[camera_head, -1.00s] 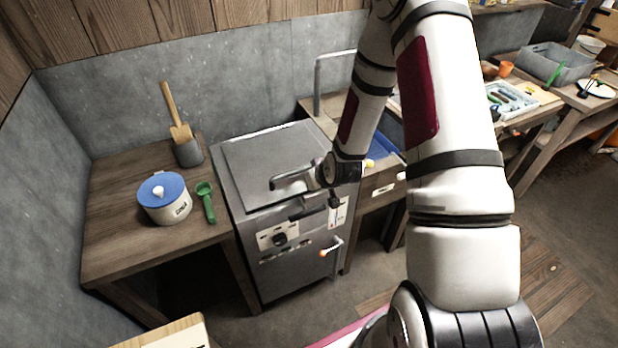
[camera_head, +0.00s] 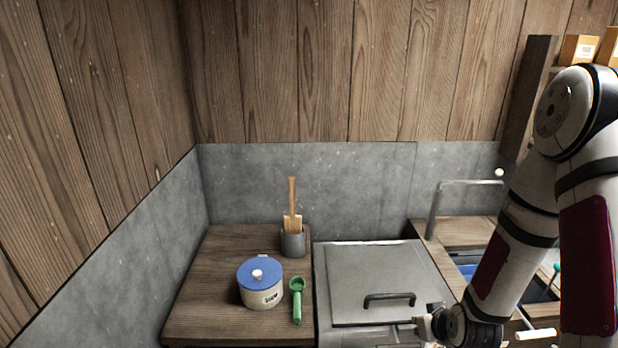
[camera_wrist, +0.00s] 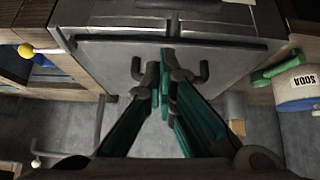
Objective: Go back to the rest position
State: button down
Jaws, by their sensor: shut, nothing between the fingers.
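My gripper (camera_wrist: 167,65) is shut and empty, its green-lined fingers together in the wrist view. In the head view it shows only partly, with its dark wrist (camera_head: 450,326) at the lower right. It is close to the front of the steel unit (camera_head: 345,285), near the dark handle (camera_head: 390,298) on its closed lid. In the wrist view a dark handle (camera_wrist: 204,71) shows behind the fingers. I cannot tell whether they touch it.
A pipe-like tap (camera_head: 436,210) rises at the right. Walls close the left and back.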

jog(key=s+a+r+g, duration=0.1)
jog(key=s+a+r, duration=0.1)
jog(key=r, duration=0.9)
jog(key=s+a+r, duration=0.2)
jog(key=r, duration=1)
jog(key=s+a+r, duration=0.2)
jog(key=s+r, duration=0.4)
jog(key=s, duration=0.2)
jog(key=s+a+r, duration=0.3)
jog(key=s+r, duration=0.3)
jog(key=s, duration=0.3)
jog(key=shift+s+g, duration=0.3)
jog(key=shift+g, duration=0.1)
